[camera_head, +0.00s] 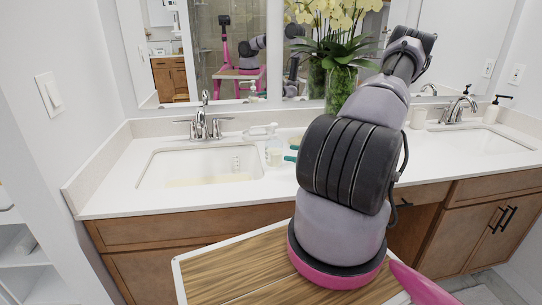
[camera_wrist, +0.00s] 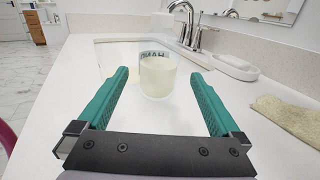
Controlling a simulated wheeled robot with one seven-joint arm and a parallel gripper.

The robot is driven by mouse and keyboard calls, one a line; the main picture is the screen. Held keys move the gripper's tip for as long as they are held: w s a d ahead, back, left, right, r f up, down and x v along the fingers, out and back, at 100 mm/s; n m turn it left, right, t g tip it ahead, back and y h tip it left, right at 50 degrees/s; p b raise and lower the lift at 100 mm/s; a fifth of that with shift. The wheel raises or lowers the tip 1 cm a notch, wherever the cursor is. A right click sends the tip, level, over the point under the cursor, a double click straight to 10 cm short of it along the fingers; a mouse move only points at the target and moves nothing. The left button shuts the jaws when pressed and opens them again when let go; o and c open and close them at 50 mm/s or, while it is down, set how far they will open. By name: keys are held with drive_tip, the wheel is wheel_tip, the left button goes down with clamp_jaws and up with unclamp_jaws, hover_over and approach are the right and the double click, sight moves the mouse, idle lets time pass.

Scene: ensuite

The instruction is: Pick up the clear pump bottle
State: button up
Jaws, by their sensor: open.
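The clear pump bottle (camera_head: 273,151) stands upright on the white counter, just right of the left sink. Its pale pump top shows above it in the head view. In the wrist view the clear body (camera_wrist: 157,77) with dark lettering stands straight ahead, centred between the finger lines. My gripper (camera_head: 291,153) is open and empty, with teal fingers low over the counter, just right of the bottle. In the wrist view my gripper (camera_wrist: 160,76) has one finger on each side, with gaps to the bottle. Whether the tips reach past its near face is hard to tell.
The left sink basin (camera_head: 201,165) lies beyond the bottle, with its faucet (camera_head: 203,125) at the back. A white dish (camera_wrist: 232,67) and a beige cloth (camera_wrist: 288,116) lie on the right in the wrist view. A glass vase with flowers (camera_head: 340,88) stands behind my arm.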

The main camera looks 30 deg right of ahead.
sight(267, 148)
drive_tip(key=x, duration=0.5)
drive_tip(key=shift+w+a, duration=0.1)
drive_tip(key=shift+x, duration=2.7)
drive_tip(key=shift+a+r, duration=0.1)
drive_tip(key=shift+r, duration=0.1)
clamp_jaws()
